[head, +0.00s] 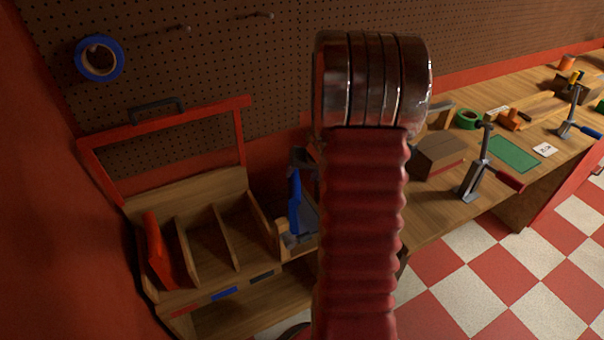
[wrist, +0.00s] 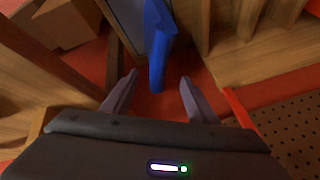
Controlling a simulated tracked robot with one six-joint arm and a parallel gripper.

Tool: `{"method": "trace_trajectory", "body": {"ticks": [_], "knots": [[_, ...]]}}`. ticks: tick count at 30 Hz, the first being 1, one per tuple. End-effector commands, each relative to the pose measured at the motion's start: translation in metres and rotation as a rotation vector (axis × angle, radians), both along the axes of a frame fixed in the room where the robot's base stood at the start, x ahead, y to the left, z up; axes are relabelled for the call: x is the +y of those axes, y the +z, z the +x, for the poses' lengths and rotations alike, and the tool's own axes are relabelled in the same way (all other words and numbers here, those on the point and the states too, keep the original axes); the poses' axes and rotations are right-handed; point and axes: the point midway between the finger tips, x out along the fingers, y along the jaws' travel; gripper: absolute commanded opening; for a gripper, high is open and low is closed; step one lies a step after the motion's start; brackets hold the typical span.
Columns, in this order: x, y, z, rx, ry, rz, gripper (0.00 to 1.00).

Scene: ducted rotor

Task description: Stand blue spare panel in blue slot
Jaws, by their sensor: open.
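The blue spare panel (head: 294,203) stands upright just right of the wooden rack in the head view. In the wrist view the blue panel (wrist: 157,40) reaches down from the top, its near end at the gap between my fingers. My gripper (wrist: 158,77) is open, one finger on each side of that end, with no contact visible. In the head view my own arm hides most of the gripper. The blue slot, the rack's middle compartment behind the blue label (head: 224,293), looks empty.
A red panel (head: 159,250) leans in the rack's left compartment. The right compartment, behind a dark label (head: 262,277), looks empty. A red frame (head: 165,122) rises behind the rack. A cardboard box (head: 438,155) and clamps stand on the workbench (head: 440,205) to the right.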

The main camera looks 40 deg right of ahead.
Motion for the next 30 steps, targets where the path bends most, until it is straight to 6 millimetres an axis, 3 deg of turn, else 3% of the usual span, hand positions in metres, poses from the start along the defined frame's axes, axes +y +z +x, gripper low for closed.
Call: {"method": "trace_trajectory", "body": {"ticks": [23, 26, 30], "knots": [[0.001, 0.002, 0.0, 0.0, 0.002, 0.0, 0.53], [0.008, 0.008, 0.002, -0.004, 0.014, -0.002, 0.53], [0.035, 0.029, 0.01, -0.013, 0.066, -0.003, 0.53]]}}
